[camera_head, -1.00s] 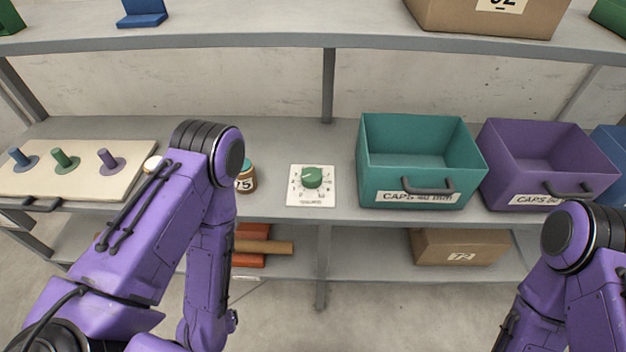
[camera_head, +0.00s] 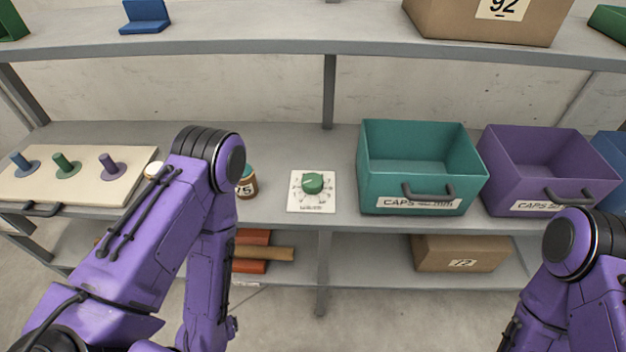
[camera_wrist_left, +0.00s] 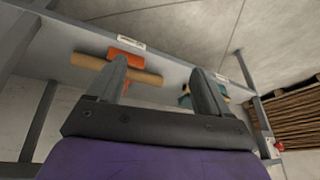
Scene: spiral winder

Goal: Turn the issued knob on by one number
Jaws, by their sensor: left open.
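The numbers are too small to read surely. My left arm stands left of the dial in the head view, and its gripper is hidden below the picture there. In the left wrist view my left gripper (camera_wrist_left: 160,85) is open, with nothing between its two fingers. The knob cannot be made out in that view. My right arm shows at the lower right of the head view, but its gripper is out of sight.
A teal bin (camera_head: 375,195) and a purple bin (camera_head: 590,190) stand right of the dial. A small jar (camera_head: 246,186) stands left of it, partly behind my left arm. A board (camera_head: 85,195) with pegs lies at the far left. The upper shelf (camera_head: 250,42) overhangs.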

